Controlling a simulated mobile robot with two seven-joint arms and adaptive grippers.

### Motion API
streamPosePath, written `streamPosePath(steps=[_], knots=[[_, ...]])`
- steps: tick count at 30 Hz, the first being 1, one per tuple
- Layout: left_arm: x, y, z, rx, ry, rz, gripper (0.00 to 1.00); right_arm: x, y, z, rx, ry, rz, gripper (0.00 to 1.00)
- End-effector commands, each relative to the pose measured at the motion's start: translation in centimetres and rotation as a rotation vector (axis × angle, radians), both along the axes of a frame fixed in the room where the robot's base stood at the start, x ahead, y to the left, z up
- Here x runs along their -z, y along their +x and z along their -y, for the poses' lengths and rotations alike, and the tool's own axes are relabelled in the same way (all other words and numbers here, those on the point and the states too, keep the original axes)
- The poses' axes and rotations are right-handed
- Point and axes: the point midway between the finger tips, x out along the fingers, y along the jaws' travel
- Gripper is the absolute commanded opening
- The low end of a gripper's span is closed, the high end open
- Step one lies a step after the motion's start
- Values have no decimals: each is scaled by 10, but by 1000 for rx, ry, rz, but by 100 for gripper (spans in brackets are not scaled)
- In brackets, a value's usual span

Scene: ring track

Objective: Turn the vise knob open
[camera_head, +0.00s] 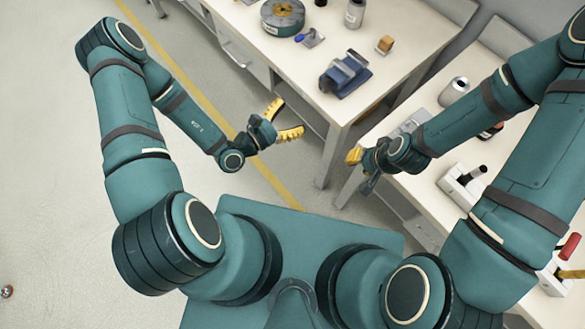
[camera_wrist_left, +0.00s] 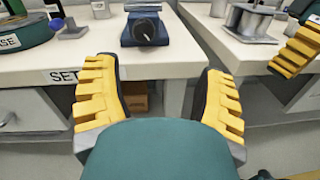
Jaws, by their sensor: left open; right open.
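The blue vise (camera_head: 346,75) stands on the white table (camera_head: 300,62) near its front corner. In the left wrist view the vise (camera_wrist_left: 145,10) is top centre, its dark round knob (camera_wrist_left: 144,31) facing me. My left gripper (camera_head: 291,117) is open and empty, in front of the table edge and apart from the vise. In the left wrist view its yellow fingers (camera_wrist_left: 158,75) are spread wide, below and to both sides of the knob. My right gripper (camera_head: 358,169) is open beside the second table; it also shows at the right edge of the left wrist view (camera_wrist_left: 297,50).
The second table at right holds a can (camera_head: 454,91) and a white-based switch (camera_head: 462,186). Floor at left is mostly clear.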

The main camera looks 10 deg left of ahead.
Motion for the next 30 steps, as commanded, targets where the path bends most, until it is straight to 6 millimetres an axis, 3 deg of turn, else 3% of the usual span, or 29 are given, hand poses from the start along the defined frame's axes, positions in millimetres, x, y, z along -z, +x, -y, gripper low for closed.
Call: streamPosePath(steps=[15,22,30], knots=[[-4,-68,64,507,76,-33,71,6,0,0,0,0,0,34],[2,-107,77,741,168,-42,71,9,0,0,0,0,0,34],[18,-153,77,1019,346,-37,71,13,0,0,0,0,0,34]])
